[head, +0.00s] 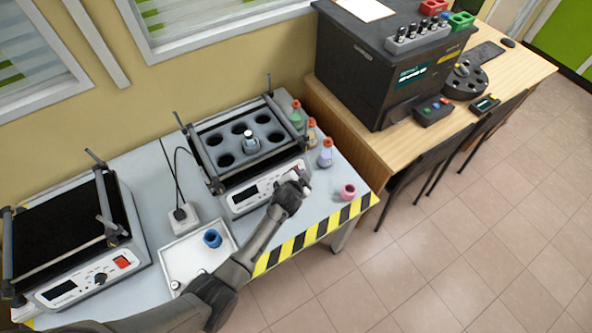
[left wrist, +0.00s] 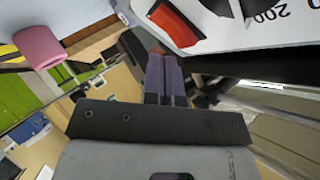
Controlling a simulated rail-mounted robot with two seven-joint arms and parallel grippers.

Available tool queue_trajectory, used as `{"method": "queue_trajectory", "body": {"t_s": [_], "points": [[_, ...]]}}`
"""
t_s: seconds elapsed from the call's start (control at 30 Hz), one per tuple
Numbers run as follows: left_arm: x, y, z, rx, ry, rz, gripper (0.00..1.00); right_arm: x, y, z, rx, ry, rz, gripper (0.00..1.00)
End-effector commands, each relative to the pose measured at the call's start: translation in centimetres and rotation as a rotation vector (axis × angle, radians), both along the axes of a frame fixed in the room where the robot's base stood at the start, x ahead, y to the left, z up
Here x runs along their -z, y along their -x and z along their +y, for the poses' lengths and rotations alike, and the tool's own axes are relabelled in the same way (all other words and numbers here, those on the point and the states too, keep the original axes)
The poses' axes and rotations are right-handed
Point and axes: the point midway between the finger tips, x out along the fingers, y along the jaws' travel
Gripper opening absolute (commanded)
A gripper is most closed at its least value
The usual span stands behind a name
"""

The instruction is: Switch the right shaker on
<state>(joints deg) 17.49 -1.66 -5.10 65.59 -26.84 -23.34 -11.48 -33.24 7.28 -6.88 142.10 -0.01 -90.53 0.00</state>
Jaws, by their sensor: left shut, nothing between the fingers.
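The right shaker (head: 237,200) stands on the grey table, with a rack of round holes and one small flask (head: 250,142) in it. Its white front panel carries a display, a dial and a red switch. In the left wrist view the red switch (left wrist: 175,24) shows at the top, beside the black dial (left wrist: 228,8) marked 200. My left gripper (head: 304,183) is shut and empty at the right end of this panel. In the left wrist view its fingertips (left wrist: 157,56) are just below the switch; I cannot tell whether they touch it. My right gripper is not in view.
A left shaker (head: 90,280) with its own red switch stands at the left. A white tray (head: 178,250) with a blue ring, a power socket (head: 182,217), several small flasks and a pink ring (head: 347,191) are nearby. A black machine (head: 365,75) stands on the wooden table.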

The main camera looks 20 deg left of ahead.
Motion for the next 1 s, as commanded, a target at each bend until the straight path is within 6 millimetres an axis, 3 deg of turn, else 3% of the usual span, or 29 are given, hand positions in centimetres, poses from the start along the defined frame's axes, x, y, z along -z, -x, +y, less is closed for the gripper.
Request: {"method": "queue_trajectory", "body": {"t_s": [1.0], "points": [[0.30, -0.53, 0.71, 0.001, 0.000, -0.001, 0.00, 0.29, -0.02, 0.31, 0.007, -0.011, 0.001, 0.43]]}}
